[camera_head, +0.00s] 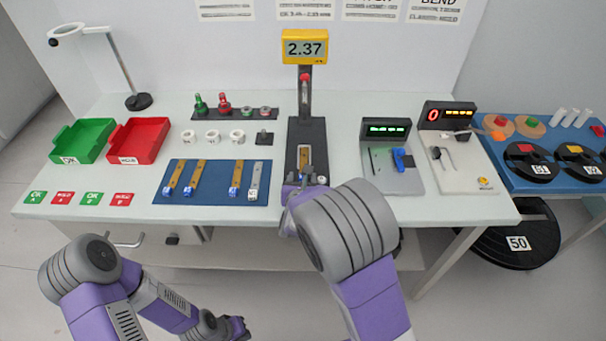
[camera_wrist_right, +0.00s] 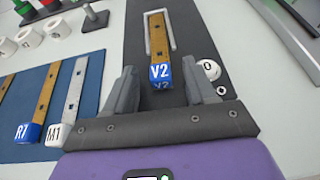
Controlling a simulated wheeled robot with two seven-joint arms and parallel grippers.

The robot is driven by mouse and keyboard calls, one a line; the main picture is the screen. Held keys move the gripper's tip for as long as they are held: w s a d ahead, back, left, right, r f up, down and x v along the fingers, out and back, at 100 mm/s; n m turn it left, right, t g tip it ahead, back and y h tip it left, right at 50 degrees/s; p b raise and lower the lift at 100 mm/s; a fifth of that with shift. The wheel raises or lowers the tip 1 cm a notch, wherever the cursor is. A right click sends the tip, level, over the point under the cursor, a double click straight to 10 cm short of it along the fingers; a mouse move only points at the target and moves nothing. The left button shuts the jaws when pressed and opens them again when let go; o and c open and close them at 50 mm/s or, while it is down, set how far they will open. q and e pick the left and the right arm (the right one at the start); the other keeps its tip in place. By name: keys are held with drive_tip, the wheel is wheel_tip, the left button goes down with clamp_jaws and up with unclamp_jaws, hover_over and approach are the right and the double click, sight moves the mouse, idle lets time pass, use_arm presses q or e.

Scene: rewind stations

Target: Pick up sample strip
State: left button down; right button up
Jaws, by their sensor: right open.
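A brass-coloured sample strip with a blue V2 end block (camera_wrist_right: 160,72) lies in the slot of the black test stand (camera_wrist_right: 196,30). The strip also shows in the head view (camera_head: 304,156). My right gripper (camera_wrist_right: 159,72) is open, with one finger on each side of the blue block and gaps between. In the head view my right gripper (camera_head: 304,183) is over the stand's front end. More strips lie on the blue mat (camera_head: 212,178), including R7 (camera_wrist_right: 45,100) and M1 (camera_wrist_right: 72,100). My left gripper (camera_head: 236,329) hangs low before the table; its jaws are unclear.
A yellow display (camera_head: 305,47) on the stand reads 2.37. A white round button marked 0 (camera_wrist_right: 209,69) sits close to the right finger. Green (camera_head: 84,139) and red (camera_head: 139,139) trays stand at left. Two instruments (camera_head: 393,165) (camera_head: 458,165) stand at right.

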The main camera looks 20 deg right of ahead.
drive_tip(key=shift+w, duration=0.15)
clamp_jaws()
wheel_tip(320, 180, up, 10)
drive_tip(key=p, duration=0.5)
drive_tip(key=s+d+f, duration=0.2)
drive_tip(key=s, duration=0.7)
drive_tip(key=shift+f+p, duration=0.35)
drive_tip(key=shift+p, duration=0.05)
